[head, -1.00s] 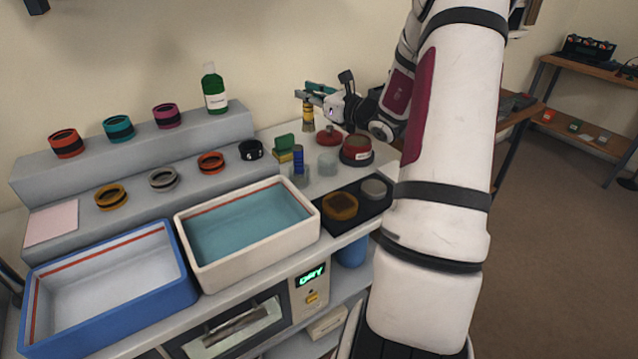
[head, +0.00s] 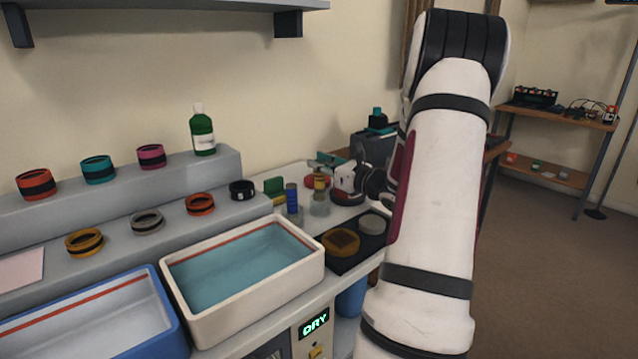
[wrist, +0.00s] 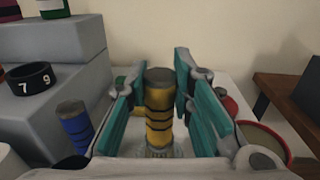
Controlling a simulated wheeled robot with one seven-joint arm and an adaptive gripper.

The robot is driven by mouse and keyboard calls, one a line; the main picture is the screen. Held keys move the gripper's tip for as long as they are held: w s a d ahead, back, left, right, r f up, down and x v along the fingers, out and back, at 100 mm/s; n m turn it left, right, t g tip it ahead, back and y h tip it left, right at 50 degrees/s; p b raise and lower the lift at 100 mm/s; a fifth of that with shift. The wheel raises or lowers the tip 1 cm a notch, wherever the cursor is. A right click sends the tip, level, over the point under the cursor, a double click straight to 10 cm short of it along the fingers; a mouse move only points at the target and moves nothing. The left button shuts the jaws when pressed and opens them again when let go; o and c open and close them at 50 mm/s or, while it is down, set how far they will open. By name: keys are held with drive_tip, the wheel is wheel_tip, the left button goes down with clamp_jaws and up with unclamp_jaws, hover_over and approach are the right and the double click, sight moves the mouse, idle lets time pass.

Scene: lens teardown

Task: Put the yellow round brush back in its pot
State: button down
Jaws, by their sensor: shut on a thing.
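The yellow brush (head: 320,182) stands upright between the teal fingers of my gripper (head: 321,170). In the wrist view its banded yellow handle (wrist: 159,118) has a grey top, and my gripper (wrist: 158,90) is shut on it. A clear pot (head: 320,208) is directly below the brush in the head view. The brush's lower end is at or just above the pot's mouth; I cannot tell whether it is inside. A blue brush (head: 292,194) stands in another clear pot just left, and also shows in the wrist view (wrist: 75,127).
A green block (head: 274,186) stands behind the blue brush. A black ring (head: 242,190) sits on the grey step to the left. A dark tray (head: 345,262) with round parts lies in front, beside the white water basin (head: 312,273). A red-topped item (wrist: 228,103) is close right of my fingers.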

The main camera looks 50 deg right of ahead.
sight(321, 187)
drive_tip(key=shift+f+b, duration=0.4)
drive_tip(key=shift+f, duration=1.45)
drive_tip(key=shift+f, duration=0.15)
drive_tip(key=c, duration=1.4)
unclamp_jaws()
